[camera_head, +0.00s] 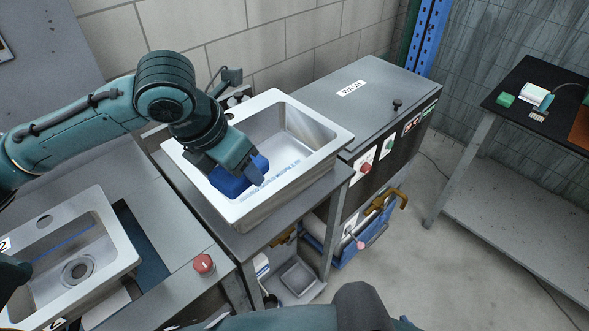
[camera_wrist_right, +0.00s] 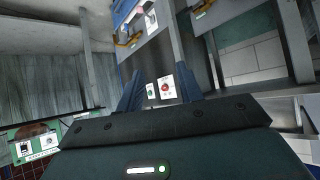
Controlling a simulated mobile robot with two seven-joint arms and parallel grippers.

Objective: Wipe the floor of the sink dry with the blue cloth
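The white sink (camera_head: 318,113) stands on the middle bench in the head view. My left gripper (camera_head: 240,172) reaches down into it from the left. It is shut on the blue cloth (camera_head: 227,183), which is bunched at the left part of the basin. A patch of blue-white streaks (camera_head: 282,173) shows on the floor beside the cloth. Whether the cloth touches the floor is hard to tell, as the gripper and near wall hide part of it. My right gripper (camera_wrist_right: 160,92) has its fingers apart with nothing between them, clear of the sink.
A second sink (camera_head: 112,262) with a round drain stands at the lower left. A red knob (camera_head: 204,264) sits on the bench between the sinks. The grey WASH cabinet (camera_head: 355,100) adjoins the middle sink on the right. A dark table (camera_head: 545,115) stands far right, across open floor.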

